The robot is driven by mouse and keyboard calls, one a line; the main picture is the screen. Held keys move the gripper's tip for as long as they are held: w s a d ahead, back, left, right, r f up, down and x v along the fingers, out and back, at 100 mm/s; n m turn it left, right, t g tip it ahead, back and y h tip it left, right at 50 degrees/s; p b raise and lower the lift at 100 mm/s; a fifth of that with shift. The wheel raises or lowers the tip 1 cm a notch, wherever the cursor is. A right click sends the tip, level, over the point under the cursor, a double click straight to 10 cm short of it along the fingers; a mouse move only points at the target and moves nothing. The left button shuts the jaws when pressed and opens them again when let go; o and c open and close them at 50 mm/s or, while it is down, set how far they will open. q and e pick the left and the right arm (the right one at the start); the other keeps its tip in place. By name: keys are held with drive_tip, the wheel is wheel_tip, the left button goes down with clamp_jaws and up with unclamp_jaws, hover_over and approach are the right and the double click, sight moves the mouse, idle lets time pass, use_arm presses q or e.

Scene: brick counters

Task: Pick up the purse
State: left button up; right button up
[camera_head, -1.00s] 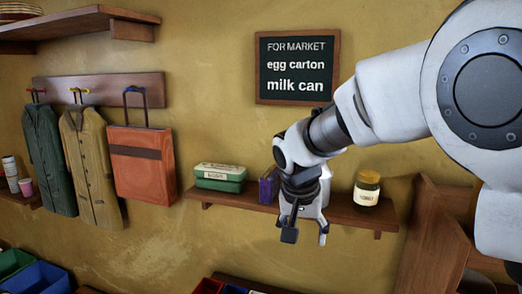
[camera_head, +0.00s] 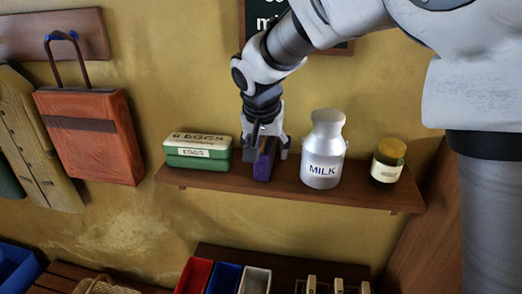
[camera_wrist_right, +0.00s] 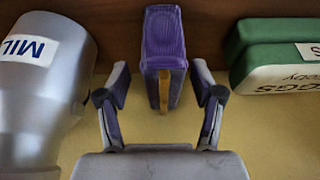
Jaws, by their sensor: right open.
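The purse (camera_head: 262,168) is a small, narrow purple thing standing upright on the wall shelf, between the egg carton and the milk can. In the right wrist view the purse (camera_wrist_right: 165,35) shows a ridged purple face and a gold strip. My right gripper (camera_head: 267,154) is open over it, coming from above. In the right wrist view my right gripper (camera_wrist_right: 160,85) has one finger on each side of the purse, with gaps between. My arm and fingers hide part of it in the head view. My left gripper is not in view.
On the wooden shelf (camera_head: 352,196) a green egg carton (camera_head: 197,151) stands left of the purse; a grey milk can (camera_head: 323,160) and a yellow-lidded jar (camera_head: 388,165) stand right. An orange bag (camera_head: 92,140) and coats hang left. Several bins sit below.

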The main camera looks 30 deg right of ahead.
drive_tip(key=x, duration=0.2)
drive_tip(key=shift+d+f, duration=0.1)
drive_tip(key=shift+f, duration=0.25)
drive_tip(key=shift+w+f, duration=0.2)
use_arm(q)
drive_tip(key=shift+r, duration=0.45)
use_arm(e)
drive_tip(key=shift+s+r, duration=0.1)
drive_tip(key=shift+s, duration=0.05)
clamp_jaws()
